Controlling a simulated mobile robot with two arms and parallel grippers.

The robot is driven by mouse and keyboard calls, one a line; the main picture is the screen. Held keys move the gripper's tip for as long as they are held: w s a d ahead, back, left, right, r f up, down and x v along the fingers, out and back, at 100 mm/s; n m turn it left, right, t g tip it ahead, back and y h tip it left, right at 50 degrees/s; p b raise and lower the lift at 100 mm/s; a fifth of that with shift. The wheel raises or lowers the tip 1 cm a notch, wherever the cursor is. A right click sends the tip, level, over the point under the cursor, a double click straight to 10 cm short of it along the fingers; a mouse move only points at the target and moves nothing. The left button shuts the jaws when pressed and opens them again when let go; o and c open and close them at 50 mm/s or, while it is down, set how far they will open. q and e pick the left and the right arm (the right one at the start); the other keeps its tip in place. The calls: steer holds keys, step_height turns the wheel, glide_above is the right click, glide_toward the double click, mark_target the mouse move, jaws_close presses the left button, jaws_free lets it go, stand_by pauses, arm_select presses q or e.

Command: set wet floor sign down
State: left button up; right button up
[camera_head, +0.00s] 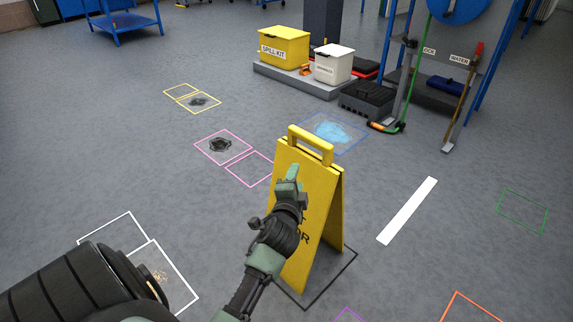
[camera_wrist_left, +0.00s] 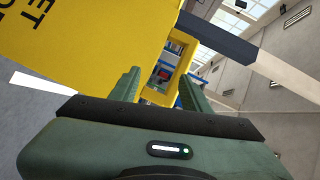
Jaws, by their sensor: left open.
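The yellow wet floor sign (camera_head: 292,222) stands upright as an opened A-frame in the head view, with its handle loop (camera_head: 311,147) on top. Its feet are at a black outlined rectangle (camera_head: 345,267) on the floor; my arm hides part of the front panel and lettering. My left gripper (camera_head: 290,178) is in front of the upper panel, just below the handle in the picture. In the left wrist view, the open fingers (camera_wrist_left: 162,82) point towards the yellow handle (camera_wrist_left: 181,42), with the panel (camera_wrist_left: 90,40) at left. Whether they touch it is unclear. My right gripper is not seen.
A blue spill (camera_head: 330,131) lies behind the sign. A yellow spill kit box (camera_head: 284,47) and white bin (camera_head: 333,65) stand on a grey platform behind. A white floor strip (camera_head: 408,210) lies right of the sign.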

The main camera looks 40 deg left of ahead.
arm_select(q)
steer(key=s+d+f+n+g+h, duration=0.2)
steer(key=s+d, duration=0.4)
steer(key=s, duration=0.4)
steer(key=s+d+f+n+g+h, duration=0.3)
steer(key=s+d+f+g, duration=0.2)
steer(key=s, duration=0.5)
steer(key=s+d+f+n+g+h, duration=0.2)
steer(key=s+d+f+g, duration=0.1)
steer(key=s+d, duration=0.4)
steer(key=s, duration=0.3)
steer(key=shift+d+f+n+g+h, duration=0.3)
steer(key=shift+d+f+n+h, duration=0.05)
steer(key=shift+d+n+h, duration=0.05)
